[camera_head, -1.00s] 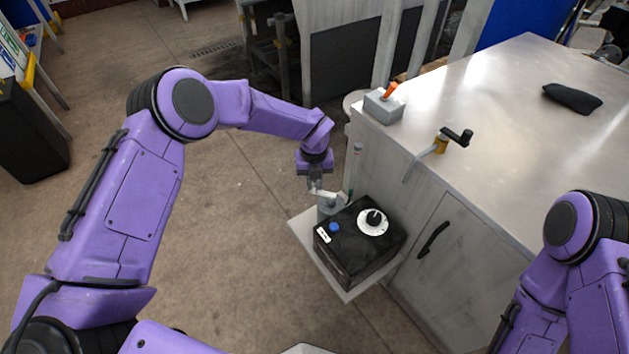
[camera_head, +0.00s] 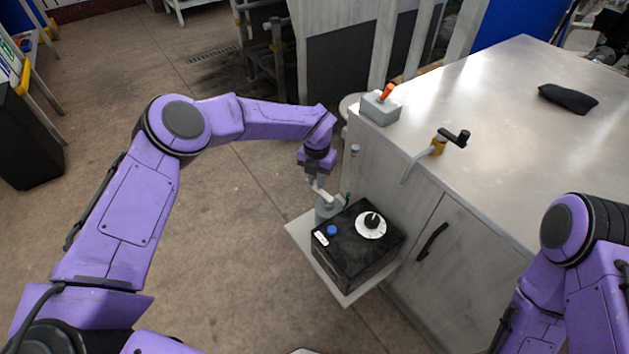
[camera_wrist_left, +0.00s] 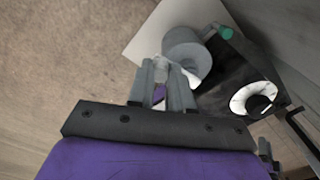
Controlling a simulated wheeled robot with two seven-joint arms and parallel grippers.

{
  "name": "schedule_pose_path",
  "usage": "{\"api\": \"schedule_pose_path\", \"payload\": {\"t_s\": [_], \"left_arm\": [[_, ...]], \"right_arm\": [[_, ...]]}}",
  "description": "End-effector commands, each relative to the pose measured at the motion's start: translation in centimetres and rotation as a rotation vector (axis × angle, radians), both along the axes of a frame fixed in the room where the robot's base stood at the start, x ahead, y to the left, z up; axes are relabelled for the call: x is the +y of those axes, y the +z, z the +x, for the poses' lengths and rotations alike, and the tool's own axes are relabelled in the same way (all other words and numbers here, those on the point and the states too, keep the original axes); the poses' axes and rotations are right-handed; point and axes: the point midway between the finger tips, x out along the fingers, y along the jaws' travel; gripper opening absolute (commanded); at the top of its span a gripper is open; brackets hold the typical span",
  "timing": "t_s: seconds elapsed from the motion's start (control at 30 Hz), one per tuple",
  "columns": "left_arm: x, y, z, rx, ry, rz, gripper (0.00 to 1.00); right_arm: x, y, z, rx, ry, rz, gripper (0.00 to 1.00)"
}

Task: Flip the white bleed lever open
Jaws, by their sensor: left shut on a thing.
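The white bleed lever (camera_head: 325,194) sits on top of a grey cylinder (camera_head: 325,210) beside the black box. It also shows in the left wrist view (camera_wrist_left: 161,66), partly hidden by the fingers. My left gripper (camera_head: 315,182) points down at the lever's outer end, above and left of the cylinder. In the left wrist view my left gripper (camera_wrist_left: 164,82) is shut on the lever between its two grey fingers. The lever slants, with its gripped end the higher one. My right gripper is out of view; only its arm shows at the lower right.
The black box (camera_head: 345,262), with a blue button (camera_head: 332,230) and a white-ringed black knob (camera_head: 371,224), stands on a pale shelf (camera_head: 298,230) beside the metal cabinet (camera_head: 460,190).

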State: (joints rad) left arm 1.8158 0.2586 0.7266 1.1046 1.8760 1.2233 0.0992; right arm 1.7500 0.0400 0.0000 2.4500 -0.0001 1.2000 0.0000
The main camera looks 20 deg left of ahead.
Motion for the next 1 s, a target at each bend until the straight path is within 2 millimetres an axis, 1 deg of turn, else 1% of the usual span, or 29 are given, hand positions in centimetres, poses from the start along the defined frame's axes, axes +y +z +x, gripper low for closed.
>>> {"api": "schedule_pose_path", "payload": {"t_s": [0.3, 0.87, 0.9, 0.93, 0.97, 1.0], "left_arm": [[-0.39, -0.03, 0.60, 0.000, -0.131, 0.000, 0.00], [-0.52, 0.04, 0.75, -0.002, -0.162, 0.001, 0.00], [-0.52, 0.04, 0.75, -0.002, -0.162, 0.001, 0.32], [-0.52, 0.03, 0.75, -0.001, -0.162, 0.001, 0.42], [-0.52, 0.03, 0.75, -0.001, -0.162, 0.001, 0.45], [-0.53, 0.03, 0.74, -0.001, -0.162, 0.001, 0.45]], "right_arm": [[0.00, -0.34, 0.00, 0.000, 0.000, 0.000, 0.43], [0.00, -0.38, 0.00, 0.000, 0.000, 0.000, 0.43], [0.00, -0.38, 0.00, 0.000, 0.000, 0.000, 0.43], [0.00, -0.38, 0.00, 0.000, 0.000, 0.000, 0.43], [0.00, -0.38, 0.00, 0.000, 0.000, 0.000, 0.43], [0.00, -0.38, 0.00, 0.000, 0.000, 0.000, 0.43]]}}
